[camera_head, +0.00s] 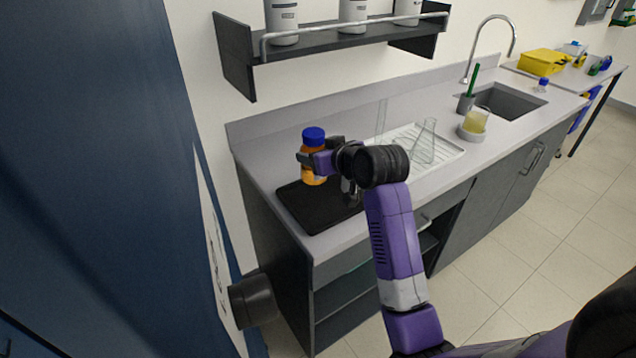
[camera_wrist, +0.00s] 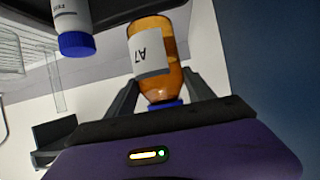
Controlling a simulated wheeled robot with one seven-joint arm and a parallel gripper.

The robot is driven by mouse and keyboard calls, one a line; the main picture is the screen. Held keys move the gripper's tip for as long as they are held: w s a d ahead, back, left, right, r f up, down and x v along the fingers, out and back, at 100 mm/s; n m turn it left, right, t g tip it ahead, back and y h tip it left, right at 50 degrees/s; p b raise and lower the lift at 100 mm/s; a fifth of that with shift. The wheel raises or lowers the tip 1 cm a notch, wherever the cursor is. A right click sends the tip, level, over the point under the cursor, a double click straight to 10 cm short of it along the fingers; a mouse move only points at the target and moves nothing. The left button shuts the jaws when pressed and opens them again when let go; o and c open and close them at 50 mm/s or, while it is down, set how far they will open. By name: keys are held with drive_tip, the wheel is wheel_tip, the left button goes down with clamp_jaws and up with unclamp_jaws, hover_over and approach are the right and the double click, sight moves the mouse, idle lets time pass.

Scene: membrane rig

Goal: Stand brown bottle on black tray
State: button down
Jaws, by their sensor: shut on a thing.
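The brown bottle (camera_head: 313,172), amber with a blue cap, is upright at the back part of the black tray (camera_head: 300,208). I cannot tell whether its base touches the tray. My gripper (camera_head: 316,160) is shut on it near the neck. The wrist view is upside down; there the brown bottle (camera_wrist: 155,62) shows an "A7" label between my fingers (camera_wrist: 164,96), with its base up at the dark tray (camera_wrist: 115,12). The tray's right part is hidden behind my wrist in the head view.
In the wrist view, a white bottle with a blue cap (camera_wrist: 74,22) stands beside the brown bottle. A white drying rack (camera_head: 448,152) with glassware lies right of the tray. A shelf (camera_head: 325,42) with white bottles hangs above. The tray's front left is bare.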

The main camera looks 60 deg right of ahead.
sight(318, 183)
wheel_tip(318, 183, down, 9)
idle(0.5)
drive_tip(key=shift+f, duration=0.15)
drive_tip(key=shift+c, duration=1.8)
unclamp_jaws()
